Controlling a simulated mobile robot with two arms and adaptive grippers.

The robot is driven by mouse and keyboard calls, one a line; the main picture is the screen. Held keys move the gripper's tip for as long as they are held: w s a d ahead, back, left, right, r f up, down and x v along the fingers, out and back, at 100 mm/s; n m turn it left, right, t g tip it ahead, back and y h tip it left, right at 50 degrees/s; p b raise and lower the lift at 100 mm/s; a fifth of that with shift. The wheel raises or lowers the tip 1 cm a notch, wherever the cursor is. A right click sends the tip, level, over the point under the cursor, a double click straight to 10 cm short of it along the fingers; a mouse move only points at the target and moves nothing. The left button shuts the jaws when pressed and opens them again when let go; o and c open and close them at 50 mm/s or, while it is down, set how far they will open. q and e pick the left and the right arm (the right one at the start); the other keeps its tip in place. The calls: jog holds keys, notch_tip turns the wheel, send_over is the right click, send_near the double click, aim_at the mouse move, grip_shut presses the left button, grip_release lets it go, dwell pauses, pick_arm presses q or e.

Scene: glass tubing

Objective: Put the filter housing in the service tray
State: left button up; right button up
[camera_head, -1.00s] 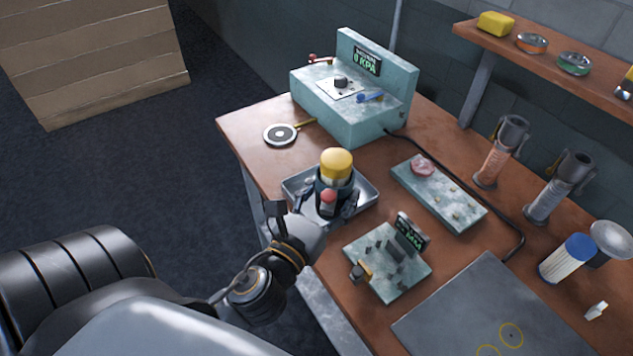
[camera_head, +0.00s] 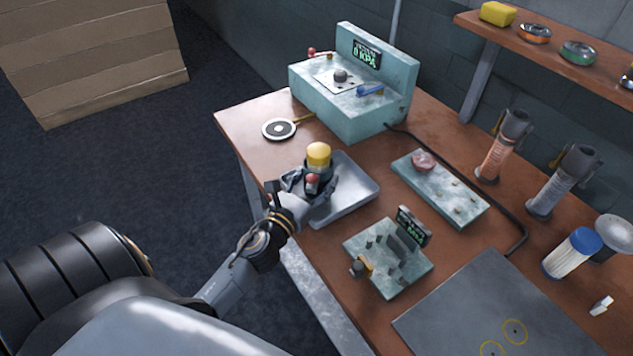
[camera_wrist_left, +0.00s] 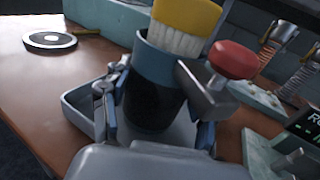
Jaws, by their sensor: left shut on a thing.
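The filter housing (camera_head: 318,172) is a dark cup with a blue-grey rim, a side bracket and a red knob (camera_head: 312,180). A white pleated filter with a yellow cap (camera_head: 318,154) stands in it. My left gripper (camera_head: 308,188) is shut on the housing, with fingers on both sides in the wrist view, where the housing (camera_wrist_left: 150,100) looks roughly upright. The service tray (camera_head: 358,190) is a shallow metal tray on the bench. The housing overlaps the tray's left part; I cannot tell whether it touches the floor. My right gripper is not in view.
A teal vacuum unit (camera_head: 350,95) stands behind the tray, with a round black-and-white disc (camera_head: 278,129) to its left. A teal plate (camera_head: 440,190) lies right of the tray, and a gauge fixture (camera_head: 388,260) lies in front. The tray's right half is empty.

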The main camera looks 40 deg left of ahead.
pick_arm(q)
jog(key=shift+d+f, duration=0.1)
jog(key=shift+f, duration=0.2)
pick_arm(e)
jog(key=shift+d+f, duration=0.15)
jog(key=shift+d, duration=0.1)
pick_arm(q)
jog(key=shift+f, duration=0.1)
jog(key=o, duration=1.3)
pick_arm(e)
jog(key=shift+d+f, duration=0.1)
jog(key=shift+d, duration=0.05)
